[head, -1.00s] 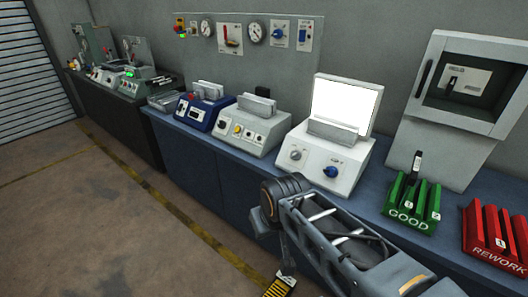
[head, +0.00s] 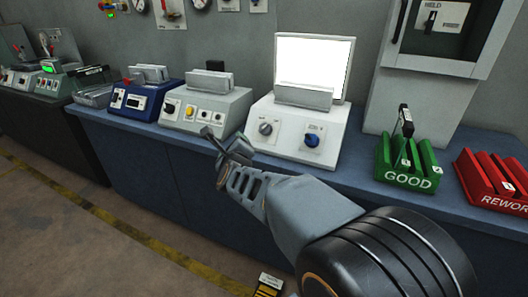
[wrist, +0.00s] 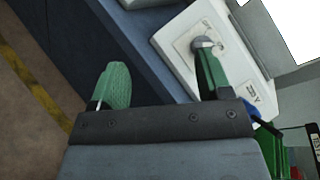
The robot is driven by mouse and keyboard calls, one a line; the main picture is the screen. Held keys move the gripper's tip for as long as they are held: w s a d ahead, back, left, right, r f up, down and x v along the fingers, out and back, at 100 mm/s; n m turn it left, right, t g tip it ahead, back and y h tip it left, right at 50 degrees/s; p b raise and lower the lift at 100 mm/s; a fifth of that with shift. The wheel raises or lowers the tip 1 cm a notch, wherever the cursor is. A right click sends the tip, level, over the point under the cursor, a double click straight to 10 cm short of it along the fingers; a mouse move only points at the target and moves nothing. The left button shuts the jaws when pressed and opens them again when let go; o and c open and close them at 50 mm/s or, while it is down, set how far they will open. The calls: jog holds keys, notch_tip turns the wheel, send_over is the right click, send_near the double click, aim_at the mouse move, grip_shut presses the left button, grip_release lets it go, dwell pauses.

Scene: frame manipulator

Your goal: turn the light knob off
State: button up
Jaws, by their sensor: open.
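A white box (head: 298,150) with a brightly lit panel (head: 312,65) stands on the blue bench. Its sloped front has a grey knob (head: 265,128) on the left and a blue knob (head: 312,140) on the right. I cannot read which one is labelled for the light. My gripper (head: 222,143) is open and empty, in front of the box's left side in the head view. In the wrist view its green-padded fingers (wrist: 160,65) are apart. The right finger partly covers the grey knob (wrist: 203,42). The blue knob is mostly hidden behind the gripper body.
A grey box (head: 205,108) with knobs and a blue box (head: 145,102) stand left of the white box. A green GOOD rack (head: 405,180) and a red REWORK rack (head: 490,185) are to the right. A cabinet (head: 435,65) stands behind the green rack.

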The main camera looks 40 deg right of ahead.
aim_at(264, 130)
jog(key=d+f+m+g+h+b, duration=0.2)
jog(key=d+f+m+h+b, duration=0.15)
jog(key=d+m+h, duration=0.5)
jog(key=w+d, duration=0.2)
jog(key=w+d+m+y, duration=0.1)
jog(key=w+d, duration=0.2)
jog(key=w+d+m+y, duration=0.1)
jog(key=w+d, duration=0.2)
jog(key=shift+w+y+p, duration=0.2)
jog(key=shift+y+p, duration=0.05)
jog(key=shift+p, duration=0.1)
jog(key=c, duration=0.9)
